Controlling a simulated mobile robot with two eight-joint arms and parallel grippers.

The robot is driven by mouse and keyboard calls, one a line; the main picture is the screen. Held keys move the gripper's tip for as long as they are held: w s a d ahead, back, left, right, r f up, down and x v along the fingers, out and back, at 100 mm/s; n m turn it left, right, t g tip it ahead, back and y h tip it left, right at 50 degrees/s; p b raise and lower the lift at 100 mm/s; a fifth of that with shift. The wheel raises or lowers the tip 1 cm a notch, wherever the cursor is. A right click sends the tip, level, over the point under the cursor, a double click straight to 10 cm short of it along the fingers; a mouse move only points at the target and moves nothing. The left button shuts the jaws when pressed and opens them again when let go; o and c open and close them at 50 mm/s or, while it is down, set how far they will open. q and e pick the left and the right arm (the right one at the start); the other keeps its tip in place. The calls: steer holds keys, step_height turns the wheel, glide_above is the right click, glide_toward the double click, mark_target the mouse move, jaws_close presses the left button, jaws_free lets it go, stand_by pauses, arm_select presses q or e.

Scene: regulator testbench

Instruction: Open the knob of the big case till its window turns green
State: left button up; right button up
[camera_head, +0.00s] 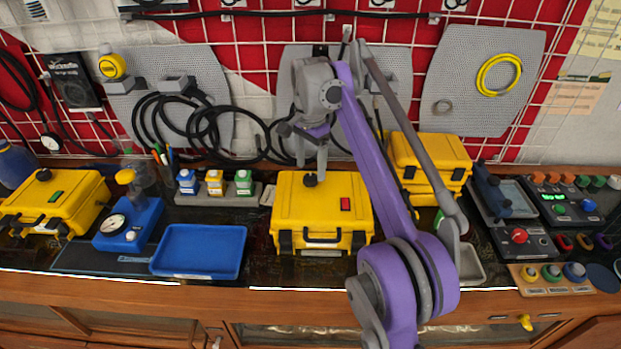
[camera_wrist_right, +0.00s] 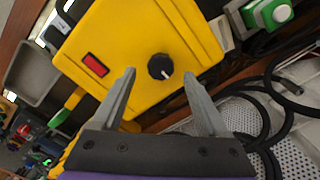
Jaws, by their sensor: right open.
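The big yellow case (camera_head: 315,212) stands shut in the middle of the bench. Its black knob (camera_head: 310,180) is on the lid, and its small window (camera_head: 345,204) is red. In the right wrist view the knob (camera_wrist_right: 160,67) has a white mark, and the window (camera_wrist_right: 95,65) is red there too. My right gripper (camera_head: 312,168) is directly above the knob in the head view. In the right wrist view my right gripper (camera_wrist_right: 158,84) is open, with its fingers apart on either side below the knob; contact cannot be told. My left gripper is not in view.
A smaller yellow case (camera_head: 52,203) with a green window stands at the left. A blue tray (camera_head: 199,250) lies left of the big case. Stacked yellow cases (camera_head: 432,152) stand behind my right arm. Several small bottles (camera_head: 215,183) stand left of the knob. Black cables hang behind.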

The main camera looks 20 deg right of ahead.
mark_target(310, 177)
steer(key=shift+f, duration=1.5)
steer(key=shift+c, duration=0.3)
jaws_close()
